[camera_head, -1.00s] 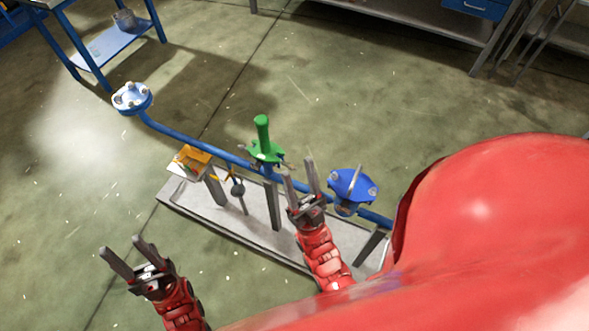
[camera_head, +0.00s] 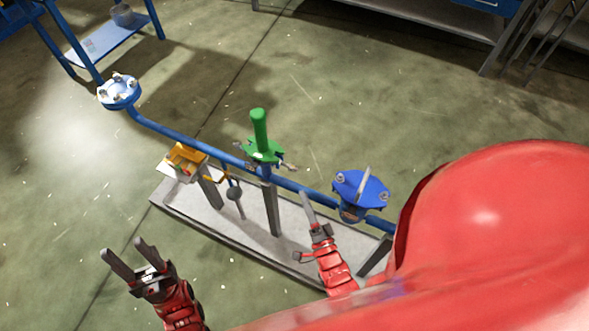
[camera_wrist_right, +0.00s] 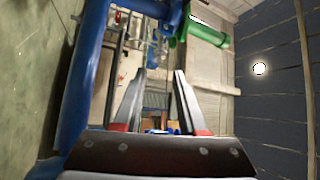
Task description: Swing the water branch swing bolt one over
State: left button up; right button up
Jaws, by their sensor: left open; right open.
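A blue flanged cap (camera_head: 361,186) with silver swing bolts sits at the right end of the blue pipe (camera_head: 182,141). One bolt (camera_head: 365,178) stands up across its top. At the far left end is another blue flange (camera_head: 119,89) with several silver bolts. My right gripper (camera_head: 308,204) is just left of the right-hand cap, seen nearly edge-on, apart from it. In the right wrist view its two fingers (camera_wrist_right: 158,80) are spread with nothing between them. My left gripper (camera_head: 121,246) is open and empty over the floor at lower left. Which flange is the water branch is not shown.
A green-handled valve (camera_head: 260,135) stands mid-pipe. The grey base plate (camera_head: 200,218) carries the posts. Open floor lies around.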

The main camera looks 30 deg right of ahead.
aim_at(289, 166)
jog(key=p+x, duration=0.1)
jog(key=x, duration=0.8)
jog(key=shift+w+p, duration=0.1)
jog(key=shift+p, duration=0.2)
grip_shut()
